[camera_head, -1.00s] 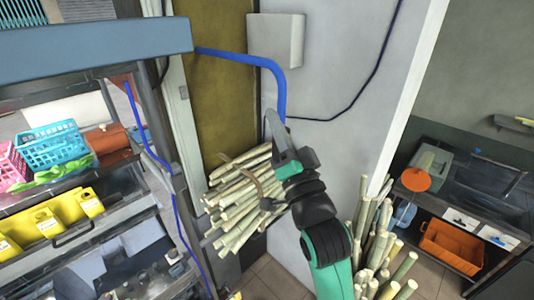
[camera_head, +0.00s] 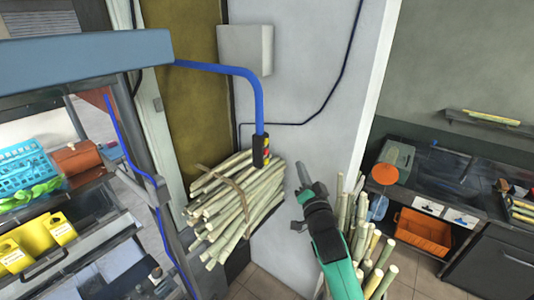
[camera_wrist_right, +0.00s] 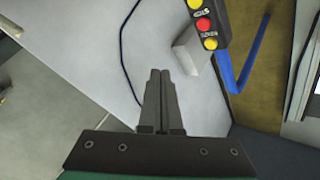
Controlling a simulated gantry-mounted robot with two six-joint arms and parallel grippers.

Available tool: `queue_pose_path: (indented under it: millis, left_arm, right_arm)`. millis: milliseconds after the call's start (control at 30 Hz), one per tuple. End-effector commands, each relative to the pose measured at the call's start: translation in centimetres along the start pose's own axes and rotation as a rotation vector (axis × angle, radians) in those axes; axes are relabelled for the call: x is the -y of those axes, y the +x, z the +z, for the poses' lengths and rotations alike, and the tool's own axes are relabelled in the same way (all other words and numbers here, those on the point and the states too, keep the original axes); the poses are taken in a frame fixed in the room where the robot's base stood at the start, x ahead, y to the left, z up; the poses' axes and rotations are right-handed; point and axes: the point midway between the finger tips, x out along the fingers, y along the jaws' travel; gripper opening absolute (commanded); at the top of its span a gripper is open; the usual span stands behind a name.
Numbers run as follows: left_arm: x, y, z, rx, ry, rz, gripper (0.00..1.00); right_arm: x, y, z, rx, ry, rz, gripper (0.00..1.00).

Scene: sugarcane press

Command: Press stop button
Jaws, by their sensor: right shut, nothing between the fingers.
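The control box (camera_head: 261,151) hangs at the lower end of a blue pipe (camera_head: 257,95) in the head view. In the right wrist view the control box (camera_wrist_right: 205,22) is at the top, right of centre, with a red button (camera_wrist_right: 203,25) between two yellow ones; the lettering is upside down and reads like STOP near the red one. My right gripper (camera_head: 303,172) is shut and empty, right of and a little below the box, apart from it. Its closed fingers show in the right wrist view (camera_wrist_right: 160,95). My left gripper is not in view.
A tied bundle of cane (camera_head: 235,205) is below the control box. Loose cane (camera_head: 370,240) stands behind my right arm. A grey wall box (camera_head: 246,49) is on the white wall. A machine frame with a blue-grey beam (camera_head: 85,58) stands at the left.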

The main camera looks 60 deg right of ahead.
Motion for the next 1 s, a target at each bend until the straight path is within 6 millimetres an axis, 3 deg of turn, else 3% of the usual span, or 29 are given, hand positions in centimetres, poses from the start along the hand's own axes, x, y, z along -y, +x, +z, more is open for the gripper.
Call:
queue_pose_path:
  millis: [267, 600, 1000]
  left_arm:
    - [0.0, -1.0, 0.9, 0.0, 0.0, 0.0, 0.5]
    - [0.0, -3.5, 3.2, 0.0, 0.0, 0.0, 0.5]
    - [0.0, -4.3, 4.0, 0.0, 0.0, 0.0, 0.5]
  right_arm:
    - [0.9, 1.4, 1.3, 0.0, 0.0, -0.003, 0.0]
    - [3.2, 4.7, 4.0, 0.0, 0.001, -0.003, 0.0]
    - [4.6, 6.1, 4.5, 0.0, 0.001, -0.001, 0.0]
